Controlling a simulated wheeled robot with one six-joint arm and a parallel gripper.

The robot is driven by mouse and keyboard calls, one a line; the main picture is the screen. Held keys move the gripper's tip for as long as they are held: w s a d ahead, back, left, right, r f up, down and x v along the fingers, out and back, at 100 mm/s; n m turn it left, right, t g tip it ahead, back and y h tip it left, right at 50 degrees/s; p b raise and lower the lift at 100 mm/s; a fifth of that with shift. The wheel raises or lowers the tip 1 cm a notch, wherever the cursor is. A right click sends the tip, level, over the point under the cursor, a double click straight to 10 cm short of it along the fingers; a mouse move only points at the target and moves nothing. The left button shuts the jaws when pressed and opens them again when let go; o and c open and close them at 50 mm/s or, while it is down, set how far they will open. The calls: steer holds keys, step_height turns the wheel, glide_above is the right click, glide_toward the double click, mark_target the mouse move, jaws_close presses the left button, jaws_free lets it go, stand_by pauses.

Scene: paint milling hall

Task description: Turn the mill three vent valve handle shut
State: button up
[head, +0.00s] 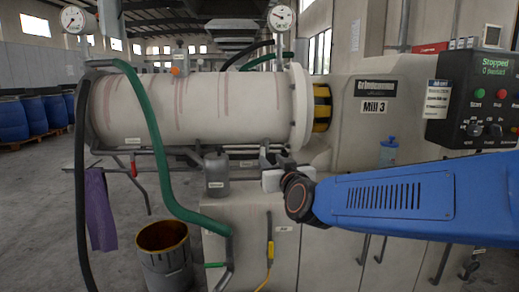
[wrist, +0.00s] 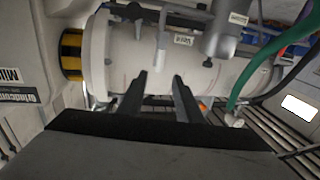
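Mill three is the pale horizontal drum (head: 200,105) beside the "Mill 3" plate (head: 374,107). In the wrist view the drum (wrist: 120,60) appears upside down. A light grey lever (wrist: 162,42) stands against the drum there, beside a small label (wrist: 183,41) too small to read surely; it may be the vent valve handle. My gripper (head: 274,154) is at the drum's lower right in the head view. In the wrist view its two dark fingers (wrist: 160,84) are apart, with nothing between them. The lever lies beyond the fingertips, and I cannot tell the distance.
A green hose (head: 150,130) hangs across the drum's left. A control panel (head: 487,100) reads "Stopped". A bucket (head: 165,255) stands on the floor.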

steer(key=w+a, duration=0.2)
steer(key=w, duration=1.2)
steer(key=shift+a, duration=0.35)
steer(key=shift+c, duration=0.4)
jaws_close()
